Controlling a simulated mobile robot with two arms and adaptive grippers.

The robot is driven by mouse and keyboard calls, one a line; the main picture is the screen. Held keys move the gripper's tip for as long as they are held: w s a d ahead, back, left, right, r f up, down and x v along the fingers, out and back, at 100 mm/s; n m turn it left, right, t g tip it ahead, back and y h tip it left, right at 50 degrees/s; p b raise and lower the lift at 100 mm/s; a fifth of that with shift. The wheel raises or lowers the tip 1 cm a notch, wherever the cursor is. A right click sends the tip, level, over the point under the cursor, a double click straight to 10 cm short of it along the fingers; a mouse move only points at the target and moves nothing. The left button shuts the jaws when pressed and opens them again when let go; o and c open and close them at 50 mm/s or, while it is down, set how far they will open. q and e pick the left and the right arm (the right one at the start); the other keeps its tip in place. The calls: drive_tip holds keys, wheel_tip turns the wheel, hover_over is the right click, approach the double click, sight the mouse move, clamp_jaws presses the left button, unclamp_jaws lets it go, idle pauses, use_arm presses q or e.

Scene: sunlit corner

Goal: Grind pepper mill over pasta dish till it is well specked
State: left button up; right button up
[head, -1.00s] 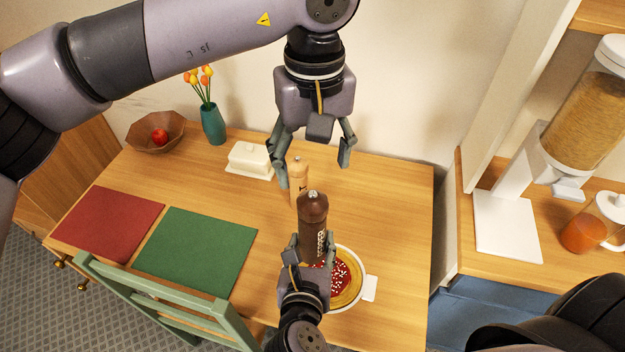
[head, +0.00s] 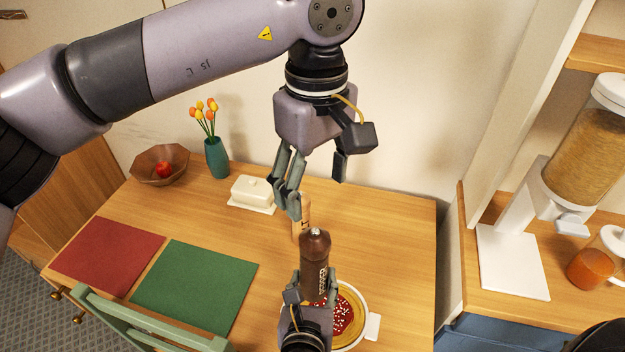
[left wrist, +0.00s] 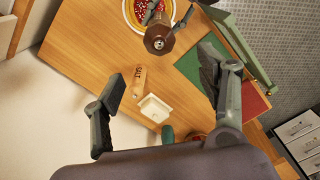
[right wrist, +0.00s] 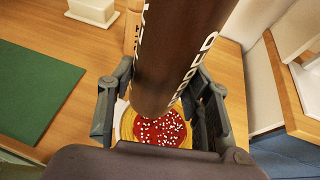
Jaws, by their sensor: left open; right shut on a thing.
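The pepper mill (head: 314,262) is dark brown with white lettering and a small silver knob on top. My right gripper (head: 312,291) is shut around its lower part and holds it upright over the pasta dish (head: 361,318). The dish is a round plate with yellow pasta, red sauce and white bits. It shows below the mill in the right wrist view (right wrist: 160,131); I cannot make out dark specks. My left gripper (head: 317,190) is open and empty, above and apart from the mill. The left wrist view shows the mill top (left wrist: 158,40) beyond the open fingers.
A light wooden salt mill (left wrist: 139,80) stands behind the pepper mill, near a white butter dish (head: 253,194). A green mat (head: 195,286) and red mat (head: 107,256) lie at left. A vase (head: 216,158) and bowl (head: 160,166) stand at the back.

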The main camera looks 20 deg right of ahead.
sight(312, 230)
use_arm(q)
drive_tip(key=f+n, duration=1.2)
drive_tip(key=n, duration=0.1)
drive_tip(key=shift+a, duration=0.25)
drive_tip(key=shift+c, duration=0.4)
